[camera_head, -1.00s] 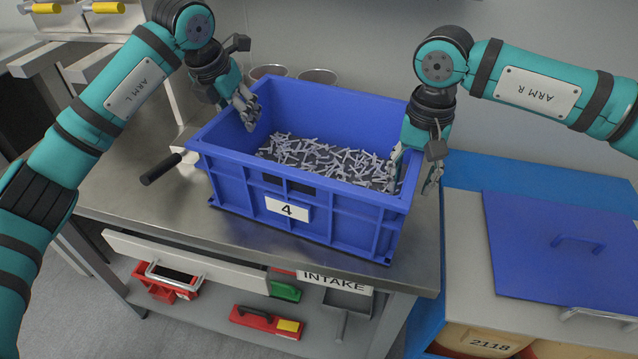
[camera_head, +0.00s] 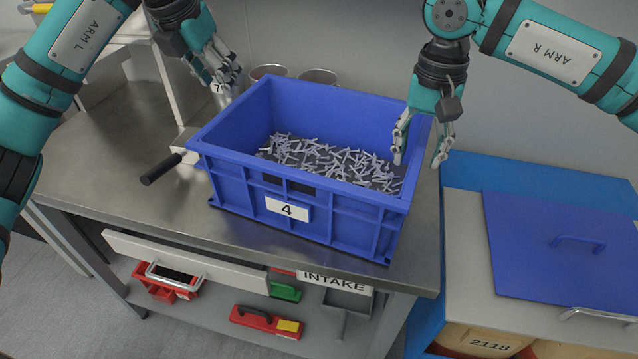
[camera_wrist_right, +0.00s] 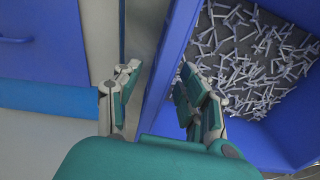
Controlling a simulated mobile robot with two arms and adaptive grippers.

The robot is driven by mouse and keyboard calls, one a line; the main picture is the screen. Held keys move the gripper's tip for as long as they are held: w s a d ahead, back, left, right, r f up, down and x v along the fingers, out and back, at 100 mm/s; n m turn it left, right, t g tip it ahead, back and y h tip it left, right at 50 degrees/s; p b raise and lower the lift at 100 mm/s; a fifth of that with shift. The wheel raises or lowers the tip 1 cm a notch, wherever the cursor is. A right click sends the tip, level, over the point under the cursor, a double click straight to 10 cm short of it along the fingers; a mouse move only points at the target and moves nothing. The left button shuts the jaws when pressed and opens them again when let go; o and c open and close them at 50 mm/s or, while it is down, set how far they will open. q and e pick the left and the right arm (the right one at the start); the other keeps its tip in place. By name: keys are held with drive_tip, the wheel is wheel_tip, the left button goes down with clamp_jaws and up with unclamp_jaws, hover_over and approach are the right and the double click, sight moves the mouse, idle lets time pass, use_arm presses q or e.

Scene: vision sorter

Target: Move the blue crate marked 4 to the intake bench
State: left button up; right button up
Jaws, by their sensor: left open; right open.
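The blue crate marked 4 (camera_head: 330,222) stands upright on the steel top of the intake bench (camera_head: 110,190), above the INTAKE sign (camera_head: 334,282). Many small grey pieces lie inside it. My left gripper (camera_head: 221,84) is open, above and behind the crate's left rim, apart from it. My right gripper (camera_head: 420,158) is open at the crate's right rim, with one finger on the inner side and one outside. In the right wrist view the open fingers (camera_wrist_right: 158,100) straddle the crate wall (camera_wrist_right: 170,70) without closing on it. Whether they touch it I cannot tell.
A black handle (camera_head: 160,169) sticks out left of the crate. Metal cups (camera_head: 318,76) stand behind it. A blue lid with a handle (camera_head: 560,250) lies on the unit at the right. Red tools (camera_head: 266,322) lie on the shelf below.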

wheel_tip(320, 180, up, 6)
drive_tip(key=shift+s, duration=0.1)
idle(0.6)
